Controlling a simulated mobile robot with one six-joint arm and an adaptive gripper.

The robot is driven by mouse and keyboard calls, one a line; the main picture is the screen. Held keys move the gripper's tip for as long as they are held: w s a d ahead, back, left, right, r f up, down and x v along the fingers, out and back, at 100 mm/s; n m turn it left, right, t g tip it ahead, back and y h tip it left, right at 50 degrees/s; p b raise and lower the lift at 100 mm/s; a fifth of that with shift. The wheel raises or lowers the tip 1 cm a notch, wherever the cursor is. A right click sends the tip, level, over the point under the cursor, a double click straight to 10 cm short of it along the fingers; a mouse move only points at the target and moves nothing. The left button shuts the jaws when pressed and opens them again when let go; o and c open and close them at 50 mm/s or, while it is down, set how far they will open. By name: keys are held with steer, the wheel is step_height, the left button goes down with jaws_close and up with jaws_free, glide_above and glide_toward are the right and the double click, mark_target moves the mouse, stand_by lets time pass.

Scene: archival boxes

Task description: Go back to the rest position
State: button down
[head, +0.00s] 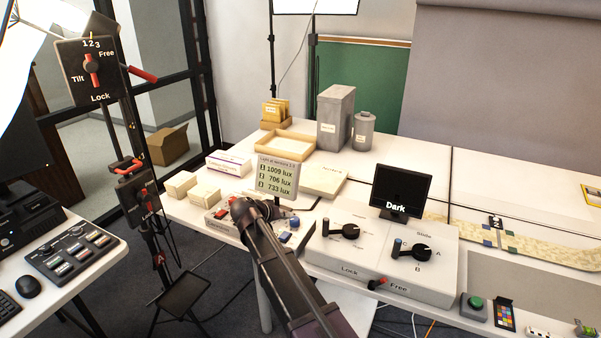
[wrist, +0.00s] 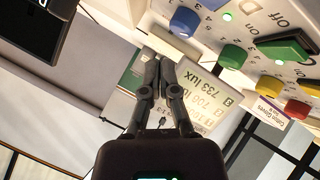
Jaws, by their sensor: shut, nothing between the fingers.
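My arm reaches up from the bottom middle of the head view to the front edge of the white table (head: 390,160). My gripper (wrist: 160,72) shows in the wrist view with its two dark fingers together and nothing between them. In the head view the gripper is small and partly hidden by my wrist, in front of the lux display (head: 277,177). The display also shows upside down in the wrist view (wrist: 203,98), behind the fingers. A panel with a blue knob (wrist: 184,22), a green knob (wrist: 233,57) and a green on/off switch (wrist: 287,46) is beside the fingers, apart from them.
A control box with black levers (head: 345,231) and a dark screen (head: 402,190) stand right of my arm. Small cartons (head: 181,184) lie left of the display. A tripod stand (head: 137,195) and a side desk (head: 95,265) are at left. Floor shows between desk and table.

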steer(key=s+d+g+p, duration=0.1)
steer(key=d, duration=0.2)
steer(key=s+d+g+p, duration=0.1)
steer(key=s+d, duration=0.1)
steer(key=d, duration=0.2)
steer(key=s+d+p, duration=0.1)
steer(key=s+d, duration=0.1)
steer(key=d, duration=0.2)
steer(key=shift+m+g+y, duration=0.3)
steer(key=shift+g, duration=0.1)
steer(key=s+d+r+g+y+p, duration=0.2)
steer(key=s+d+g+y+p, duration=0.3)
steer(key=s+d, duration=1.1)
steer(key=s+y+p, duration=0.1)
steer(key=s+p, duration=0.1)
steer(key=s, duration=0.1)
steer(key=shift+s+r, duration=0.15)
steer(key=shift+r, duration=0.15)
